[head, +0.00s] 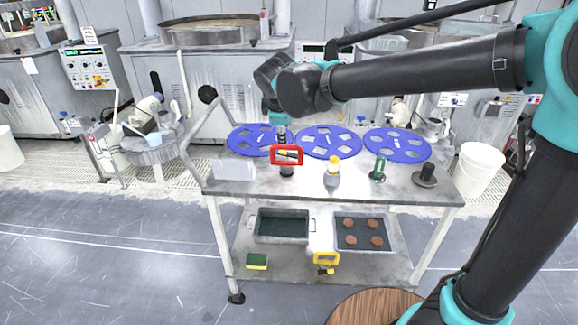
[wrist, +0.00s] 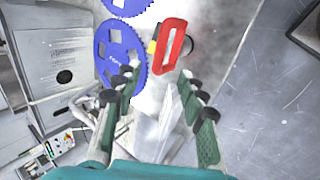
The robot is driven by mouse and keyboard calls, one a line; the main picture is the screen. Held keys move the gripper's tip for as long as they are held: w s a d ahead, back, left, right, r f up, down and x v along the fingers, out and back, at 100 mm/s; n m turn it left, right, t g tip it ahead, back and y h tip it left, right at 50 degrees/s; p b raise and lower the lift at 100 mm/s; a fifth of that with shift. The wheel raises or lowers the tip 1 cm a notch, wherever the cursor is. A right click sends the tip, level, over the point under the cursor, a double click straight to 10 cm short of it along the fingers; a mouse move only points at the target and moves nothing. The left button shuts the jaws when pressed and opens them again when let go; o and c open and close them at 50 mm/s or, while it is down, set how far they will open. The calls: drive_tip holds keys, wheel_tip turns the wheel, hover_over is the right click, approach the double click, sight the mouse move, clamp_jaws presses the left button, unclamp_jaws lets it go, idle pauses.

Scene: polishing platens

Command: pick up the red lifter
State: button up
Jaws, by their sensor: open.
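The red lifter (head: 287,148) stands near the left of the cart's top shelf, its red loop handle up and a dark base below. In the wrist view the red lifter (wrist: 178,46) lies just beyond my fingertips, slightly right of the line midway between them. My gripper (head: 281,133) points down behind and above the lifter in the head view, partly hidden by my wrist. In the wrist view my gripper (wrist: 158,80) is open, with nothing between its fingers.
Three blue perforated discs (head: 328,142) lie along the back of the cart top (head: 400,187). A yellow-capped bottle (head: 333,174), a green-handled tool (head: 378,170) and a dark knobbed piece (head: 425,175) stand to the right. The lower shelf holds trays.

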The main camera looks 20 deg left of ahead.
sight(286, 146)
drive_tip(key=x, duration=1.2)
drive_tip(key=shift+w+f, duration=0.15)
drive_tip(key=shift+f, duration=0.1)
drive_tip(key=shift+c, duration=0.3)
clamp_jaws()
